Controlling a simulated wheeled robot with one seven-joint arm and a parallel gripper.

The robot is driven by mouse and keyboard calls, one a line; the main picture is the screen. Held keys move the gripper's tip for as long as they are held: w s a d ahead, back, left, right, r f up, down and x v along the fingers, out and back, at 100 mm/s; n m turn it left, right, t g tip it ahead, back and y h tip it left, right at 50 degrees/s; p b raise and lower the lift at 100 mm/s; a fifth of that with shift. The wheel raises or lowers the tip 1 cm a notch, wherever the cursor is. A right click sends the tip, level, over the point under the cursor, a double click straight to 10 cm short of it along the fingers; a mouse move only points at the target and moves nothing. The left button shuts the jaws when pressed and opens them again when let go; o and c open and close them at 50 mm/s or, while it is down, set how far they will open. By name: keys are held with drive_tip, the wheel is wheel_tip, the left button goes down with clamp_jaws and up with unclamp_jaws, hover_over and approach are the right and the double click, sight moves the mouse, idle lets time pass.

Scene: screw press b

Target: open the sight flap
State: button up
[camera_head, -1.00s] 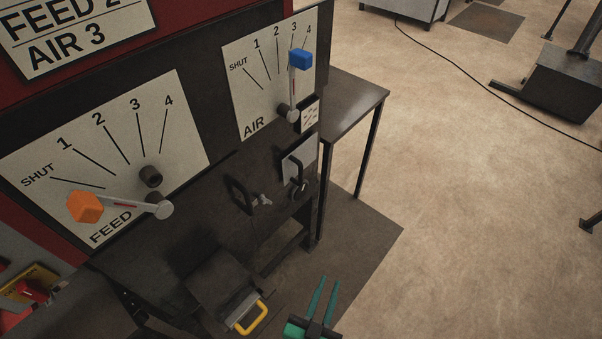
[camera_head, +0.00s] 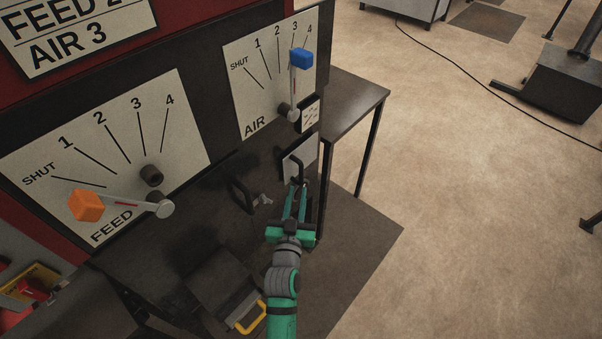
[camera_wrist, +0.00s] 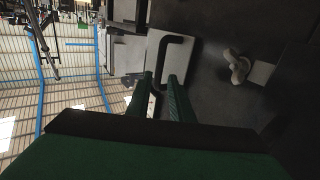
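A small pale plate with a black bar handle (camera_head: 297,164), which looks like the sight flap, is on the dark press front below the AIR dial. It appears closed. In the wrist view, the plate (camera_wrist: 155,47) and its black handle (camera_wrist: 178,38) lie just beyond my fingertips. My gripper (camera_head: 296,188) is at the lower part of the handle, its two green fingers apart. In the wrist view, my gripper (camera_wrist: 160,77) shows a gap between the fingers, with the handle's lower end near it. Whether the fingers touch the handle is unclear.
A grey wing-shaped latch (camera_head: 262,200) and a black loop handle (camera_head: 239,194) are left of my gripper. A hatch with a yellow handle (camera_head: 249,316) is lower down. The FEED lever (camera_head: 87,206) and AIR lever (camera_head: 301,58) are above. A side table (camera_head: 353,99) stands right.

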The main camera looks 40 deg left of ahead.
sight(301, 175)
drive_tip(key=x, duration=0.8)
drive_tip(key=shift+w+a, duration=0.2)
drive_tip(key=shift+w, duration=0.15)
drive_tip(key=shift+c, duration=0.3)
clamp_jaws()
